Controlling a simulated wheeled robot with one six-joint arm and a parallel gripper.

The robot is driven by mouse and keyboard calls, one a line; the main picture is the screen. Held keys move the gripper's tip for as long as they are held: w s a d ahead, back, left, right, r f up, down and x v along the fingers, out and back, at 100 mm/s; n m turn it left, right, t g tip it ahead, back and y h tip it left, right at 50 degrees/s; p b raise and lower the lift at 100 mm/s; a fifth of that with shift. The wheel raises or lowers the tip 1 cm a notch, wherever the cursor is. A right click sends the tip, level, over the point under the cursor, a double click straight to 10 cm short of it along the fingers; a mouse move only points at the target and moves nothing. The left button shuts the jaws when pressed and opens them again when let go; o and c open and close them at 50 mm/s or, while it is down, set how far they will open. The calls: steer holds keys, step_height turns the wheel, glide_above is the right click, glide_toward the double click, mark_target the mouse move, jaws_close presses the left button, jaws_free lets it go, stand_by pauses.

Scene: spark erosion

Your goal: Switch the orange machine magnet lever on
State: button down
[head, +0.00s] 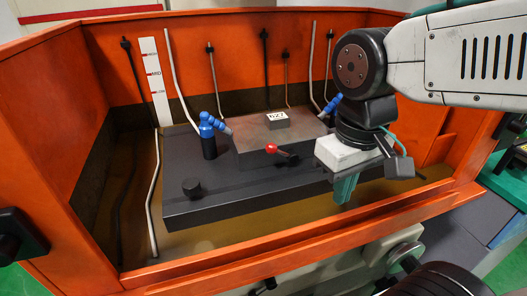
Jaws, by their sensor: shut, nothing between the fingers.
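The orange machine (300,262) is an open tank that fills the view. Inside it a grey magnet block (258,147) sits on a dark plate. The magnet lever (283,153) is on the block's front face, with a red knob at its left end and a dark handle reaching right. My gripper (343,190) hangs over the front right part of the dark plate, to the right of the lever and apart from it. Its green fingers point down and are shut with nothing between them.
Blue nozzles (209,125) stand left of the block, and another (332,105) is behind it. A small block marked NZ7 (277,119) lies on top. Thin rods line the back wall. A black knob (192,187) is at the plate's left.

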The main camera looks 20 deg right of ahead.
mark_target(282, 153)
steer(key=w+a+n+h, duration=0.1)
steer(key=w+a+n, duration=0.3)
steer(key=a, duration=0.1)
steer(key=w+a+n+g+h, duration=0.1)
steer(key=w+a+n+h, duration=0.1)
steer(key=w+a+n, duration=0.2)
steer(key=w+a+n+h, duration=0.1)
steer(key=w+a+n, duration=0.4)
steer(key=w+a, duration=0.1)
steer(key=shift+w+a+r+h, duration=0.15)
steer(key=shift+a+r+h, duration=0.05)
steer(key=shift+r+h, duration=0.1)
steer(key=w+r+n, duration=0.1)
steer(key=n, duration=0.1)
steer(key=w+a+r+n+h, duration=0.1)
steer(key=w+n, duration=0.1)
steer(key=n, duration=0.1)
steer(key=shift+w+a+r, duration=0.15)
steer(key=shift+w+r, duration=0.05)
steer(key=shift+r, duration=0.15)
steer(key=x, duration=1)
steer(key=shift+d, duration=0.2)
steer(key=shift+w+d+r, duration=0.25)
steer(key=shift+d+r, duration=0.55)
steer(key=shift+r, duration=0.2)
steer(key=shift+w+d+r, duration=0.15)
steer(key=shift+d+r, duration=0.35)
steer(key=shift+r, duration=0.05)
